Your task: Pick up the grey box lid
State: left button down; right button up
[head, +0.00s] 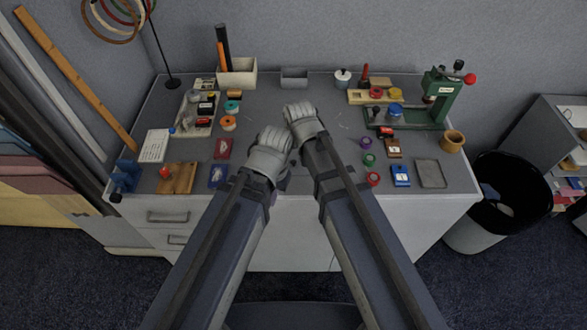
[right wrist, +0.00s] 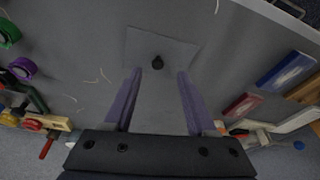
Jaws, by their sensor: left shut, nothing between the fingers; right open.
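The grey box lid (right wrist: 185,52) shows in the right wrist view as a flat grey rectangle with a small black knob (right wrist: 157,63). It lies on the grey table top. My right gripper (right wrist: 160,73) is open, with its purple-grey fingers on either side of the knob's line and nothing held. I cannot tell its height above the lid. In the head view my right gripper (head: 299,112) is over the middle of the table. My left gripper (head: 272,140) is shut and empty, left of it. In the head view my arms and grippers seem to hide the lid.
A small open grey box (head: 294,78) stands at the back of the table. Cards and tape rolls lie to the left, including a red card (head: 223,149). A purple roll (head: 365,142), a green press (head: 440,95) and a wooden cup (head: 453,141) are to the right.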

aim_at(293, 161)
jog(key=shift+w+b+x, duration=0.2)
jog(key=shift+b+x, duration=2.3)
jog(key=shift+x, duration=0.15)
jog(key=shift+d+r, duration=0.1)
jog(key=shift+r, duration=0.05)
grip_shut()
